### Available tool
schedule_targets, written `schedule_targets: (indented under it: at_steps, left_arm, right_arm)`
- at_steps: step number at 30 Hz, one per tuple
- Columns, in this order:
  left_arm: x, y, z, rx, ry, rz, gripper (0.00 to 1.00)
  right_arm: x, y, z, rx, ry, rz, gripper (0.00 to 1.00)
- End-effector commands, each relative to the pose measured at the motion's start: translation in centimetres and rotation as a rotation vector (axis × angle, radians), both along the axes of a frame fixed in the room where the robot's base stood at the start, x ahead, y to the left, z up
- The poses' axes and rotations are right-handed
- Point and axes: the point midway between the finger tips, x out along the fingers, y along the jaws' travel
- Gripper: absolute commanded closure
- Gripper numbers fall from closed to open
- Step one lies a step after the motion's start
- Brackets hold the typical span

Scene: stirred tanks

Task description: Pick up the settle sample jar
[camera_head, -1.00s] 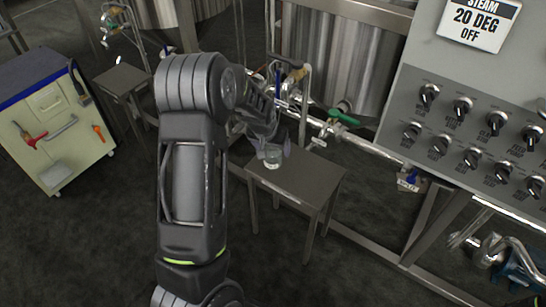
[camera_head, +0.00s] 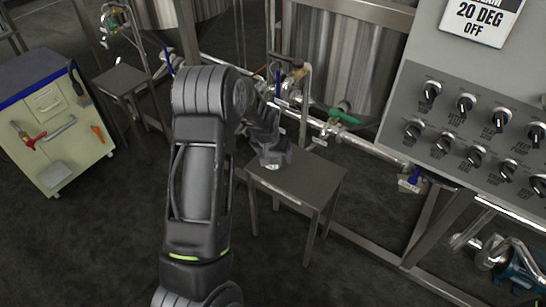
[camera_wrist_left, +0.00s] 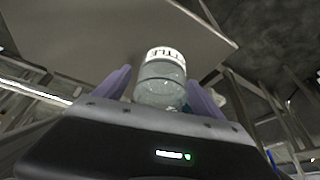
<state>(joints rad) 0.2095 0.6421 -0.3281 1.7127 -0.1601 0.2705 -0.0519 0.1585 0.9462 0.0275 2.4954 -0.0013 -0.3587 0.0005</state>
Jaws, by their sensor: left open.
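The settle sample jar (camera_wrist_left: 162,80) is a clear glass jar with a white label bearing dark letters. In the left wrist view it stands between the two purple fingers of my left gripper (camera_wrist_left: 160,92), with dark gaps showing beside it. In the head view the jar (camera_head: 272,165) is at the left part of the small grey table (camera_head: 310,184), mostly hidden behind my left gripper (camera_head: 272,153). My left gripper is open around the jar. My right gripper is not in view.
A control panel (camera_head: 470,115) with several knobs stands at the right. Pipes with a green-handled valve (camera_head: 342,116) run behind the table, in front of a steel tank (camera_head: 335,65). A tool cabinet (camera_head: 55,125) is at the left. The table's right part is bare.

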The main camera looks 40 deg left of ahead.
Motion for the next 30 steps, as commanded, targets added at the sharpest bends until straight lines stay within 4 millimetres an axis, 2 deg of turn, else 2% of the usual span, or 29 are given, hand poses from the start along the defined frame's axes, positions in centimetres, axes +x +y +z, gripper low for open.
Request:
schedule_targets:
  at_steps: [8, 30]
  left_arm:
    - [-0.02, 0.01, 0.01, 0.0, 0.0, 0.0, 0.23]
    - [-0.02, 0.01, 0.01, 0.0, 0.0, 0.0, 0.83]
  right_arm:
    - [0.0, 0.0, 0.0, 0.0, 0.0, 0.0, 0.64]
    - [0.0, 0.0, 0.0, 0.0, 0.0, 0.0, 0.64]
